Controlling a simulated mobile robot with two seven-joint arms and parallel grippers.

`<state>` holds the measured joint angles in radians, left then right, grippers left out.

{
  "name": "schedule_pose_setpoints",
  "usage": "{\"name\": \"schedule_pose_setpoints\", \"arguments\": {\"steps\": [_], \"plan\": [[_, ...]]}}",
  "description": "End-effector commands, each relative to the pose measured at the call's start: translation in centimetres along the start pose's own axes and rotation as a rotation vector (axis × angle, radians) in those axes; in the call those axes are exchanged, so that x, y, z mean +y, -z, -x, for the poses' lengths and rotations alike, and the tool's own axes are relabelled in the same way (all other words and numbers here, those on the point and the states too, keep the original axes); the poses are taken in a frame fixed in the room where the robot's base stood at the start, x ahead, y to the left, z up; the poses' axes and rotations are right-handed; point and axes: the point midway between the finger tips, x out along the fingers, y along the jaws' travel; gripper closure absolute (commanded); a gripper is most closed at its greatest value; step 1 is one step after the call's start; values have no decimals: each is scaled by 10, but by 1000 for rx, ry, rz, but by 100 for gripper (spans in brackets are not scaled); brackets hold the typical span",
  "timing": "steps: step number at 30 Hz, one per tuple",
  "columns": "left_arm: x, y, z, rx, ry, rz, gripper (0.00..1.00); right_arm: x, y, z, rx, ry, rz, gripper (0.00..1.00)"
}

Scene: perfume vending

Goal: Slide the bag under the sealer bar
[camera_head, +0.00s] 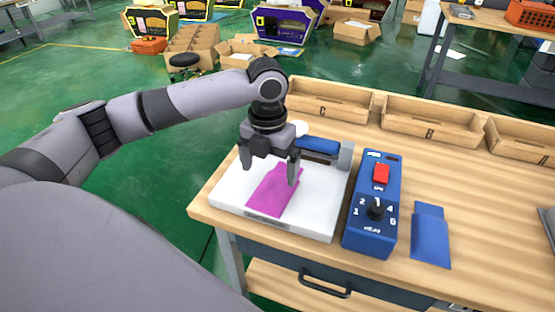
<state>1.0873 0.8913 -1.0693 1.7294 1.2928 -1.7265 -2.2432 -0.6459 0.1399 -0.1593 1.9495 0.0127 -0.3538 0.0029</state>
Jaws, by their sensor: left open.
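A magenta bag (272,193) lies flat on the white bed of the sealer (318,217) at the left of the table. The sealer's blue bar (318,145) shows at the back of the bed, beyond the bag and partly behind my gripper. My left gripper (269,175) is open and points down over the bag, with one finger on each side of its far part. I cannot tell whether the fingers touch the bag. My right gripper is not in view.
A blue control box (373,215) with a red switch and a dial stands right of the sealer. A blue pouch (430,236) lies beside it. Wooden bins (432,118) line the table's back edge.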

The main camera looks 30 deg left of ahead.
Motion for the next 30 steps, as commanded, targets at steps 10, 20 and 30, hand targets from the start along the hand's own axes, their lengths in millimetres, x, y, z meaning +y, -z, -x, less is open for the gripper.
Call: {"name": "schedule_pose_setpoints", "arguments": {"steps": [10,20,30], "plan": [[0,0,-4,0,1,1,0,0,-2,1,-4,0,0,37],[0,1,-48,2,0,2,0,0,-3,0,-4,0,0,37],[0,0,-72,-1,1,1,0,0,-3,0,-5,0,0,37]]}}
